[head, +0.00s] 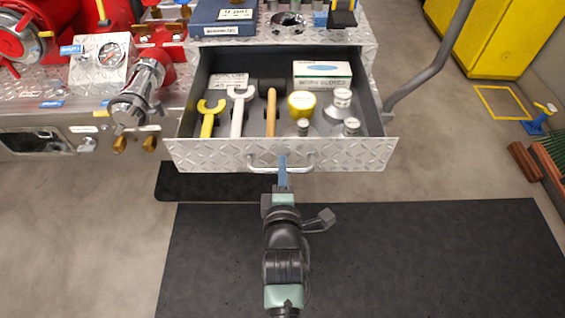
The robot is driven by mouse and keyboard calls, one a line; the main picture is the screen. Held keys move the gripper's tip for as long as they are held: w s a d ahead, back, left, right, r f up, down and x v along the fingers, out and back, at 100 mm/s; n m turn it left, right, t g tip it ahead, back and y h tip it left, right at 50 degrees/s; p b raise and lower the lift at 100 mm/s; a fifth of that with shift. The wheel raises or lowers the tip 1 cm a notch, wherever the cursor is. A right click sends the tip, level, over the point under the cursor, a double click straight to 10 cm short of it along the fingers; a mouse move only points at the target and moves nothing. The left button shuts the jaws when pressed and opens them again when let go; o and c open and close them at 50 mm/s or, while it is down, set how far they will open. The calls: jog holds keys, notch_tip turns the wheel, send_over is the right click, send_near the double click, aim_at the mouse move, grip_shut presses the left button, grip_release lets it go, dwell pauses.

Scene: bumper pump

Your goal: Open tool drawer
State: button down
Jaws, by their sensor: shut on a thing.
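The tool drawer (210,155) is pulled well out from its diamond-plate cabinet (350,39). Its contents show from above: a yellow wrench (209,120), a white wrench (238,112), a wooden-handled hammer (271,115), a yellow-capped item (301,103), several metal fittings (338,108) and a box of work gloves (322,73). The drawer handle (303,168) is a metal bar on the front panel. My gripper (283,172) is at the middle of the handle, shut on it. The fingertips are partly hidden against the bar.
A black mat (400,250) covers the floor in front. Left of the drawer stand a gauge panel (100,62) and a metal valve (138,95). A grey pipe (435,65) curves at the right. A yellow cabinet (490,40) and green-and-brown items (550,165) stand farther right.

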jog(key=shift+s, duration=0.3)
jog(key=shift+w, duration=0.1)
jog(key=c, duration=0.8)
grip_release()
jog(key=shift+c, duration=0.2)
jog(key=v, duration=1.3)
jog(key=shift+p, duration=0.35)
